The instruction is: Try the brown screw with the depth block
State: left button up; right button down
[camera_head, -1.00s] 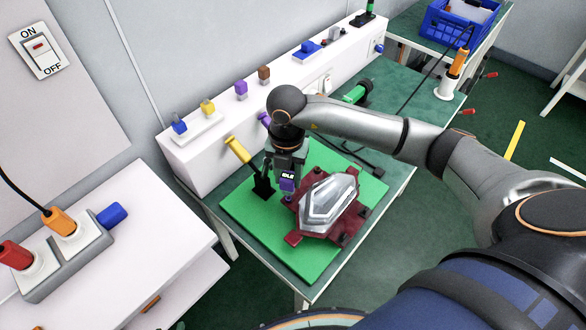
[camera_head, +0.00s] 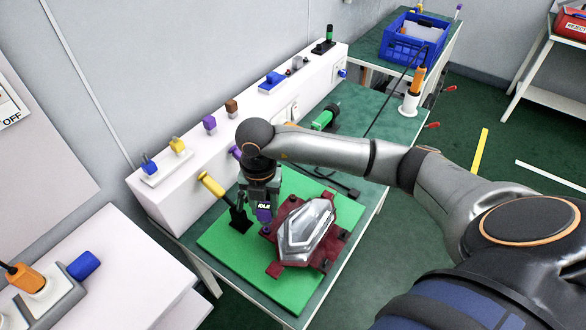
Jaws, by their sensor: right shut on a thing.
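My right gripper (camera_head: 263,207) points down at the left edge of the clear and dark red tail lamp (camera_head: 305,232). The lamp sits on a green mat (camera_head: 222,262). A brown-topped piece (camera_head: 231,106), perhaps the brown screw, stands on the white ledge (camera_head: 190,180) behind the bench. I cannot tell for sure which thing is the depth block; a blue block (camera_head: 272,80) lies farther along the ledge. My left gripper is not in view.
A yellow-handled clamp (camera_head: 212,186) stands close left of my gripper. Purple (camera_head: 210,124), yellow (camera_head: 178,146) and blue (camera_head: 149,167) pieces stand on the ledge. A green tool (camera_head: 325,118) and an orange-handled tool in a white holder (camera_head: 412,95) are farther back.

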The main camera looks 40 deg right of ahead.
jog(key=shift+w+d+b, duration=0.45)
jog(key=shift+w+d, duration=0.15)
jog(key=shift+d, duration=1.1)
jog(key=shift+w+d+b, duration=0.5)
jog(key=shift+w+d, duration=0.1)
jog(key=shift+d, duration=1.1)
jog(key=shift+w+d+b, duration=0.45)
jog(key=shift+w+d, duration=0.15)
jog(key=shift+d, duration=1.1)
jog(key=shift+w+d, duration=0.1)
jog(key=shift+d, duration=0.25)
jog(key=shift+f+b, duration=0.95)
jog(key=shift+f, duration=0.55)
jog(key=shift+f+b, duration=0.4)
jog(key=shift+f, duration=0.35)
jog(key=shift+c, duration=1.8)
grip_release()
